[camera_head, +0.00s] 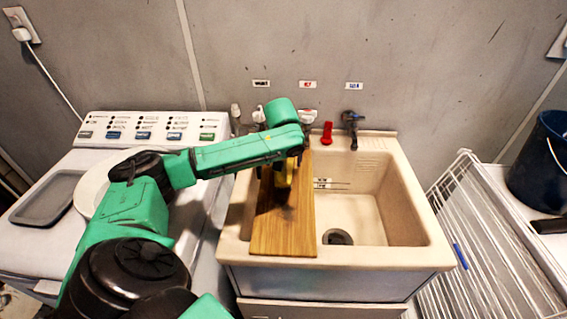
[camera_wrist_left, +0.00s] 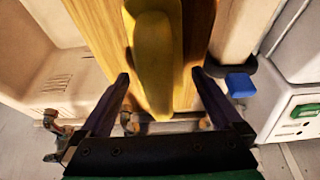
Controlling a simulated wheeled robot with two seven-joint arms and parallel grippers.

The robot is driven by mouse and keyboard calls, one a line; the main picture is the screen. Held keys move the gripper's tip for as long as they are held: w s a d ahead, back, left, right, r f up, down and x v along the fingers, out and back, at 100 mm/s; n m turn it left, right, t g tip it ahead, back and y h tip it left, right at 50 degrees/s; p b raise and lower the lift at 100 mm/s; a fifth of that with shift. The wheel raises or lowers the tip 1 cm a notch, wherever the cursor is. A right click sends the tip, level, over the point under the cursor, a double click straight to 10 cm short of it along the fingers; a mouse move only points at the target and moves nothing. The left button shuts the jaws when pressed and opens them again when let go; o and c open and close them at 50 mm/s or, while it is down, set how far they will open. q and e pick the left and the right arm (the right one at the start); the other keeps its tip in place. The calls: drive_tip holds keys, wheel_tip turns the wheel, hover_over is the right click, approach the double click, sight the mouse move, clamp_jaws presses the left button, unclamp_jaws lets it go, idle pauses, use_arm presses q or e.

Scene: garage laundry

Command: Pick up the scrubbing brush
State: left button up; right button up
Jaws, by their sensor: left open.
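A yellow-olive elongated object, seemingly the scrubbing brush (camera_wrist_left: 153,50), lies on a wooden board (camera_wrist_left: 95,25) in the left wrist view. In the head view the brush (camera_head: 283,175) is mostly hidden under my left arm. The board (camera_head: 283,236) lies across the left part of the sink. My left gripper (camera_wrist_left: 160,76) is open, with one finger on each side of the brush's near end in the wrist view. I cannot tell whether the fingers touch it. In the head view the left gripper is largely covered by its own arm. My right gripper is not in view.
The sink basin (camera_head: 355,212) is open right of the board. A white machine (camera_head: 60,245) with a grey tray (camera_head: 42,200) is at the left. A wire rack (camera_head: 485,240) and dark bucket (camera_head: 540,165) are at the right.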

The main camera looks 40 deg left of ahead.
use_arm(q)
drive_tip(key=shift+w+a+f, duration=0.15)
drive_tip(key=shift+f, duration=0.3)
drive_tip(key=c, duration=1.4)
drive_tip(key=shift+r, duration=0.15)
wheel_tip(320, 180, up, 20)
